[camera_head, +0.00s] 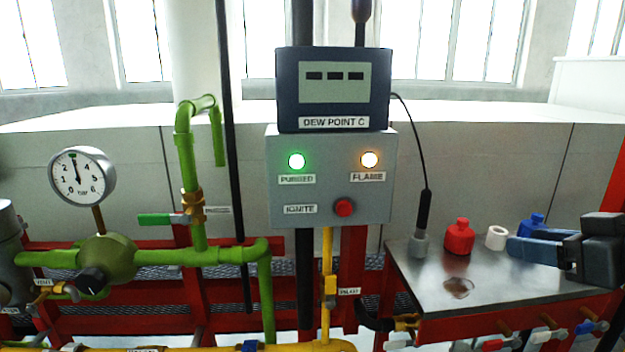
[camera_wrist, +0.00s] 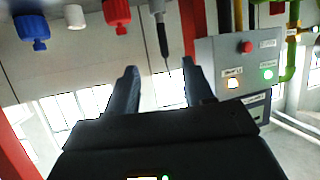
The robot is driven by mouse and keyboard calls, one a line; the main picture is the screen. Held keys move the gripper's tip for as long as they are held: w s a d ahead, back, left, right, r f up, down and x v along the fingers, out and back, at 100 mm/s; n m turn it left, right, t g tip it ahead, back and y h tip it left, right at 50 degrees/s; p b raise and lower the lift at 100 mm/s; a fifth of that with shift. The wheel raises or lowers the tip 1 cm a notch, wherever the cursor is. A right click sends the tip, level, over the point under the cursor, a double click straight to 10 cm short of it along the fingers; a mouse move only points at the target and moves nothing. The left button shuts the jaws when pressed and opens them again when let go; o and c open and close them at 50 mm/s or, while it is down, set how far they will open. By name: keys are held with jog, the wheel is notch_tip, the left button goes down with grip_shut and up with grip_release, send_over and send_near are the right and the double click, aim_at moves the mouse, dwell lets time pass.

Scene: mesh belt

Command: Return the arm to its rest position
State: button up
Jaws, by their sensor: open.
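My gripper (camera_head: 518,246) is at the right of the head view, over the metal bench top (camera_head: 440,285). Its dark fingers point left, and part of the blue fitting is behind it. In the wrist view, which looks upside down, the fingers of my gripper (camera_wrist: 160,82) stand apart with nothing held between them. The grey control box (camera_head: 330,180) has its green PURGED lamp and its FLAME lamp lit. The box also shows in the wrist view (camera_wrist: 215,50).
A red fitting (camera_head: 459,238), a white ring (camera_head: 496,237) and a blue fitting (camera_head: 532,224) stand on the bench near my gripper. A probe (camera_head: 422,225) with a black cable stands at the bench's left. Green pipes (camera_head: 190,160) and a gauge (camera_head: 82,177) are at left.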

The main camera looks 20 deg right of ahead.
jog(key=s+a+f+m+h, duration=0.15)
jog(key=s+a+f, duration=0.25)
jog(key=a+f, duration=0.45)
jog(key=s+a+f+m+h, duration=0.1)
jog(key=s+a+f+m, duration=0.2)
jog(key=a+f, duration=0.5)
jog(key=s+a+n+y, duration=0.1)
jog(key=s+a+n, duration=0.1)
jog(key=s, duration=0.8)
jog(key=s+a+n+t+y, duration=0.1)
jog(key=s+a, duration=0.3)
jog(key=s, duration=0.6)
jog(key=shift+s+a+f+n+y, duration=0.15)
jog(key=shift+a+f+n+y, duration=0.15)
jog(key=shift+n, duration=0.55)
jog(key=shift+d, duration=0.1)
